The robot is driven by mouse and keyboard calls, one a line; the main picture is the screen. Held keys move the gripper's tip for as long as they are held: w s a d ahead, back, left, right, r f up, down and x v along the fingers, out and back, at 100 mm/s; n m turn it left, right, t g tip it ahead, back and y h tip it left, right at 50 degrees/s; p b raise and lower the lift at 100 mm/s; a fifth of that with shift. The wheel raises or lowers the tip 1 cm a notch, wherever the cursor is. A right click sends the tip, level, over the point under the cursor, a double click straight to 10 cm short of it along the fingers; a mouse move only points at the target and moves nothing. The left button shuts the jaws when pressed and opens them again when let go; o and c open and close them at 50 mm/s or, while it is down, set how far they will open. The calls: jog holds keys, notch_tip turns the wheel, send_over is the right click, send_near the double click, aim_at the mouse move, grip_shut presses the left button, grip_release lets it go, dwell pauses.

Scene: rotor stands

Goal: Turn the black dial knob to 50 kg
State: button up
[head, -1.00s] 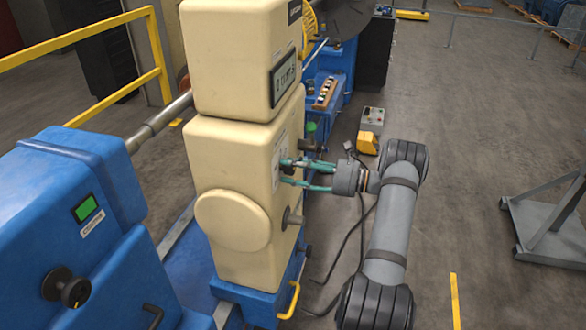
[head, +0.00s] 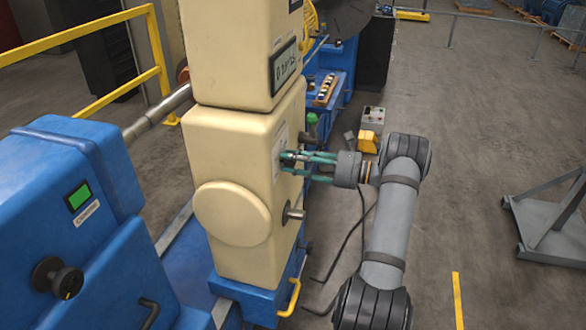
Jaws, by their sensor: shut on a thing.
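A cream machine housing (head: 225,150) stands left of centre, with a white dial plate (head: 279,150) on its right-hand face. My gripper (head: 290,162) reaches in from the right with teal fingers. They are shut on a small black dial knob (head: 286,157) at this plate. The fingers and the steep angle hide most of the knob. Its pointer and the scale marks cannot be read from here.
A metal stub (head: 293,214) sticks out below my gripper, and a green knob (head: 311,119) sits above it. Another black knob (head: 62,283) is on the blue pedestal (head: 90,220) at left. Open floor lies to the right.

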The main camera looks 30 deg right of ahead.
dwell(0.3)
jog(key=o, duration=1.1)
jog(key=shift+o, duration=0.2)
jog(key=shift+d, duration=0.1)
jog(key=v, duration=1.2)
